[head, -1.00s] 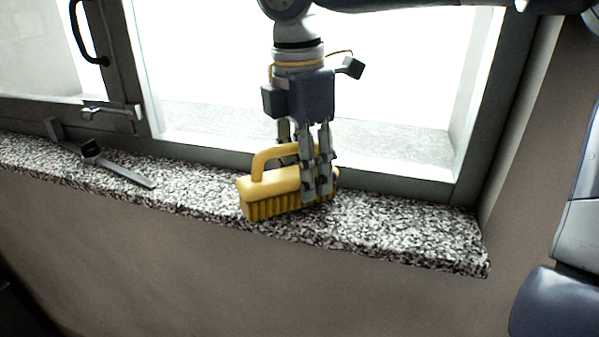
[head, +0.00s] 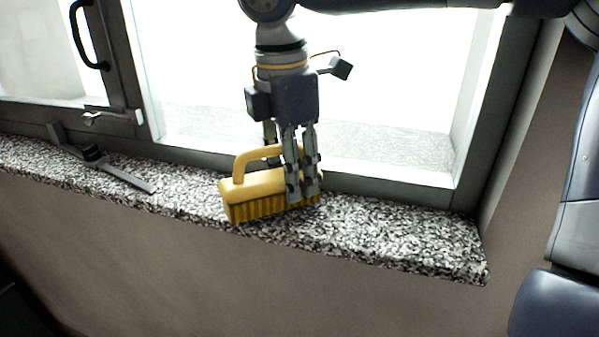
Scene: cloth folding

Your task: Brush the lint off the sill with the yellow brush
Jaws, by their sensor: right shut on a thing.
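The yellow brush (head: 258,186) has a loop handle and darker bristles pointing down. It is on the speckled stone sill (head: 380,228), bristles at the sill's surface near its front edge. My right gripper (head: 302,190) is pointing down and shut on the brush at its right end. I cannot make out any lint against the black and white speckle of the sill. My left gripper does not show.
The window frame (head: 400,190) runs along the back, with a handle (head: 100,117) at left. The sill right of the brush is clear up to the side wall.

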